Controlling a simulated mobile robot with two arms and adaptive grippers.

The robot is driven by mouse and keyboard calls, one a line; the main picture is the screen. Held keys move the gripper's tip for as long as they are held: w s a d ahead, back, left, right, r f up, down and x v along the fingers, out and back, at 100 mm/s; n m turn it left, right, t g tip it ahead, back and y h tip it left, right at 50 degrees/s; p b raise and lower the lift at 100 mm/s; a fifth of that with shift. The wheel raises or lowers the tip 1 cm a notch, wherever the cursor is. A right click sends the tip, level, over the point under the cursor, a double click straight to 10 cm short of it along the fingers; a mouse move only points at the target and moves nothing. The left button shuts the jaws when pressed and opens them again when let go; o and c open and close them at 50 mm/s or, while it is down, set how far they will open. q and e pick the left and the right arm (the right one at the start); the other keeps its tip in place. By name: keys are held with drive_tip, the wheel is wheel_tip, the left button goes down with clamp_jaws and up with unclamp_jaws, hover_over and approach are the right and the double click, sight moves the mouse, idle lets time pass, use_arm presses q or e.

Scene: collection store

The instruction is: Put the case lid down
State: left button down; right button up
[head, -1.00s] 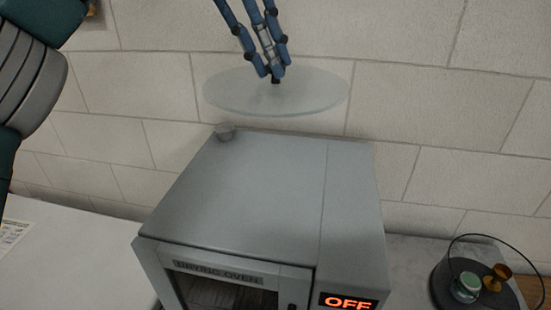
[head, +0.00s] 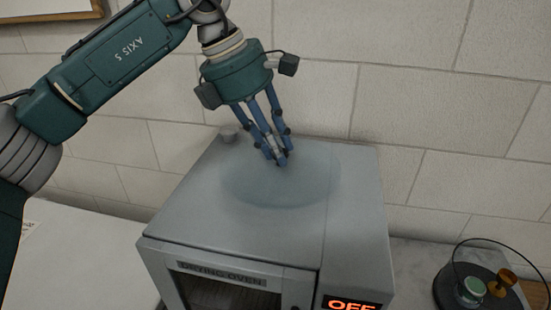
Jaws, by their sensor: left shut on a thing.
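The case lid (head: 275,184) is a clear, round, glass-like disc in the head view. It appears over the top of the grey drying oven (head: 190,205); I cannot tell whether it touches the oven or hangs just above it. My left gripper (head: 279,160) points down at the middle of the lid and is shut on it, with the fingers hiding the grasped part. My right gripper is not in view.
The oven's front display (head: 351,304) reads OFF. At lower right, a dark round base (head: 450,292) holds a green-and-white item (head: 470,290) and a brown item (head: 502,282) beside a thin hoop. White counter lies left.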

sight(275, 164)
use_arm(q)
wheel_tip(275, 164, down, 3)
drive_tip(key=shift+f+p, duration=0.15)
drive_tip(key=shift+p, duration=0.3)
drive_tip(key=shift+w+f, duration=0.1)
drive_tip(key=shift+f, duration=0.1)
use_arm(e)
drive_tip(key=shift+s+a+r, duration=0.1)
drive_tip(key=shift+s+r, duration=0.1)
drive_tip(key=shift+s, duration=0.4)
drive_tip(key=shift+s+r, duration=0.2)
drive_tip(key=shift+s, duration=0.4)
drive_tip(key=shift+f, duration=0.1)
use_arm(q)
drive_tip(key=c, duration=1.4)
unclamp_jaws()
drive_tip(key=shift+f, duration=0.1)
drive_tip(key=shift+c, duration=0.2)
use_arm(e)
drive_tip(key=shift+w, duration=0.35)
